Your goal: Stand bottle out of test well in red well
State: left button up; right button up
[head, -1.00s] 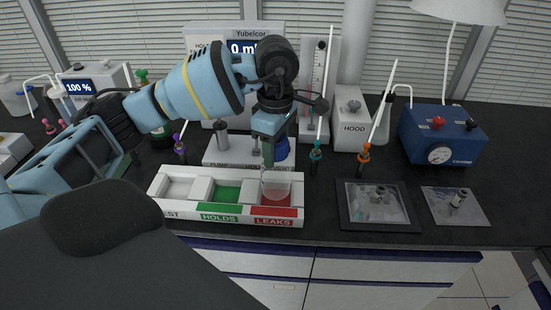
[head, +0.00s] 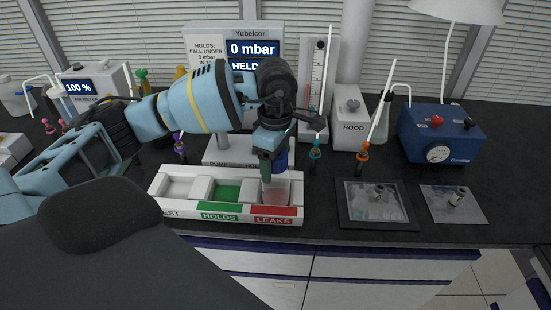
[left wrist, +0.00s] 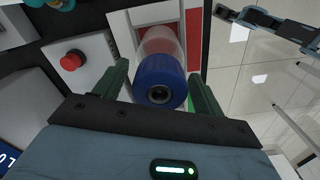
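The bottle has a blue cap (head: 282,160) and a clear body (head: 275,188). It stands in the red well (head: 292,198), the right well of the white tray, marked LEAKS. My left gripper (head: 266,168) is over that well, fingers down. In the left wrist view its two green fingers flank the blue cap (left wrist: 160,82) with narrow gaps, so it looks open. The clear body (left wrist: 160,42) extends into the red area. The test well (head: 180,188) at the left of the tray is empty. A dark and pale-blue part at the upper right of the wrist view may be my right gripper.
The green well (head: 228,192) is empty. The Yubelcor display (head: 252,50) behind reads 0 mbar and HELD. Teal (head: 315,150) and orange (head: 362,158) capped sticks, a dark tray (head: 375,203) and a blue box (head: 438,132) stand to the right.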

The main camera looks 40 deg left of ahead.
pick_arm(q)
jog(key=shift+r, duration=0.1)
notch_tip(320, 180, up, 12)
dwell(0.6)
